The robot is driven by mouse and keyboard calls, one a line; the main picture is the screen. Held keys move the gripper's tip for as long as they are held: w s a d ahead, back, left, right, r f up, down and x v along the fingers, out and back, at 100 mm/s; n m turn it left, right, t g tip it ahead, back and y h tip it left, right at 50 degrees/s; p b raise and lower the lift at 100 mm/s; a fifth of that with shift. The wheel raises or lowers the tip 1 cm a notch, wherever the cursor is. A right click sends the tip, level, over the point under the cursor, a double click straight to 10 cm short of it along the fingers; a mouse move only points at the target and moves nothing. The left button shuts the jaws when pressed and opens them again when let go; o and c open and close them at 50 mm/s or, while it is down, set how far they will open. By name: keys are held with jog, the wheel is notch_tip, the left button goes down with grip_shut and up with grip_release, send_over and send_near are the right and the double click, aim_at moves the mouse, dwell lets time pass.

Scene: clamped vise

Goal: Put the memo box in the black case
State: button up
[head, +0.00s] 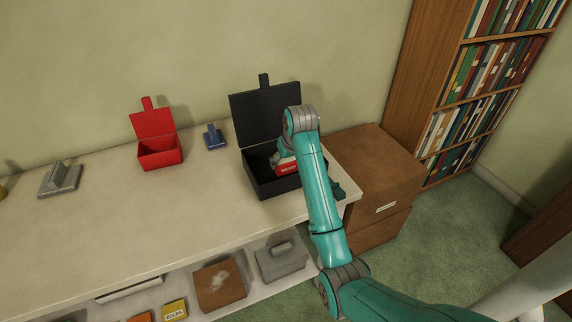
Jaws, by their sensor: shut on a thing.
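The black case (275,186) stands open at the right end of the table, with its lid raised at the back. A small red box with a white-lettered label, which looks like the memo box (287,169), is inside the case's opening, toward its right side. My gripper (282,159) points down into the case and is shut on the red box. My arm hides much of the gripper and the box's right side. I cannot tell whether the box touches the case floor.
An open red case (160,154), a small blue object (214,137) and a grey object (60,179) stand on the table (110,220). A green thing (340,191) sits at the table's right edge. Brown boxes (375,165) and a bookcase (455,95) stand to the right. Several boxes fill a lower shelf.

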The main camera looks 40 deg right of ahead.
jog(key=shift+f, duration=0.95)
jog(key=shift+f, duration=0.15)
jog(key=o, duration=1.1)
jog(key=shift+o, duration=0.2)
